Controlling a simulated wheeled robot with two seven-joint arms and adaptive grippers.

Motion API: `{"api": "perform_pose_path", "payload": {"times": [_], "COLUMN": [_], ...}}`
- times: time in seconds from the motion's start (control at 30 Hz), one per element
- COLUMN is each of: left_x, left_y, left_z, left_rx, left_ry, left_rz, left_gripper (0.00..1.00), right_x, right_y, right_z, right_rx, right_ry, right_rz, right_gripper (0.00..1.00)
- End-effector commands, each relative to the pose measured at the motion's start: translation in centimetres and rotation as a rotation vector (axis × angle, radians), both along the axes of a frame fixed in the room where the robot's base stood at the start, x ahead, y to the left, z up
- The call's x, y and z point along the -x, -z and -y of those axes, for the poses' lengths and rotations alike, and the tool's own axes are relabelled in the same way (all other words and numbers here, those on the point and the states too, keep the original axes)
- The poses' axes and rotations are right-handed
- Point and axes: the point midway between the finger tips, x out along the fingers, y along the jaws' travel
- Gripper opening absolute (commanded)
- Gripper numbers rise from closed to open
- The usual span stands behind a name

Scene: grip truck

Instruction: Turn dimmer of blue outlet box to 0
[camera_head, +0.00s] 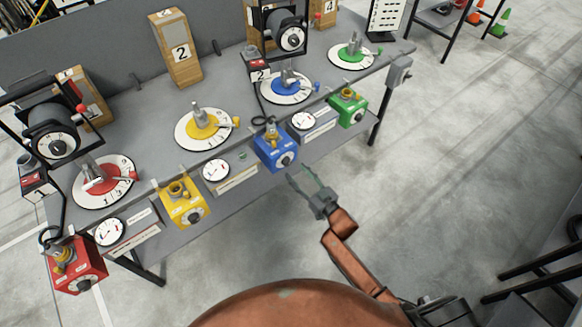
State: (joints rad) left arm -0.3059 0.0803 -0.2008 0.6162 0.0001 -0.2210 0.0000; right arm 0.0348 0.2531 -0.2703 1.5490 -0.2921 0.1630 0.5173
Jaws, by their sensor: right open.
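The blue outlet box (275,151) sits at the front edge of the grey table. Its dark round dimmer (285,160) with a pale scale is on the face turned toward me. The scale marks are too small to read. My right gripper (302,175) is just in front of and a little below the dimmer, with its fingers pointing toward the box. It is open and empty. A small gap seems to lie between the fingertips and the dimmer. My left gripper is not in view.
A yellow outlet box (184,207) and a red outlet box (77,266) stand to the left along the table edge (235,190). A green outlet box (347,107) stands to the right. Round dials and coloured discs cover the tabletop. The floor in front is clear.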

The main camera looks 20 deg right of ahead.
Motion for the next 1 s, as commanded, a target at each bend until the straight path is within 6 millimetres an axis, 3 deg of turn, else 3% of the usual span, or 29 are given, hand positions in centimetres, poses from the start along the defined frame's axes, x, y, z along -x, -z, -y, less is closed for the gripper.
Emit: {"api": "perform_pose_path", "payload": {"times": [0.13,0.3,0.67,1.0], "left_x": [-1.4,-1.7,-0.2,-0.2], "left_y": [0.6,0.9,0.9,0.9], "left_z": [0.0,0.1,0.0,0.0], "left_rx": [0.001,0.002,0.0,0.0], "left_ry": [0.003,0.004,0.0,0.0], "left_rz": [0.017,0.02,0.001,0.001], "left_gripper": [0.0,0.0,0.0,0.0], "right_x": [-2.3,-4.0,-4.4,-4.4], "right_y": [0.2,0.2,0.2,0.2], "right_z": [-0.8,-1.4,-1.6,-1.6], "right_rx": [0.0,0.001,0.001,0.001], "right_ry": [0.001,0.001,0.001,0.002], "right_rz": [-0.002,-0.002,-0.003,-0.003], "right_gripper": [0.44,0.44,0.44,0.2]}}
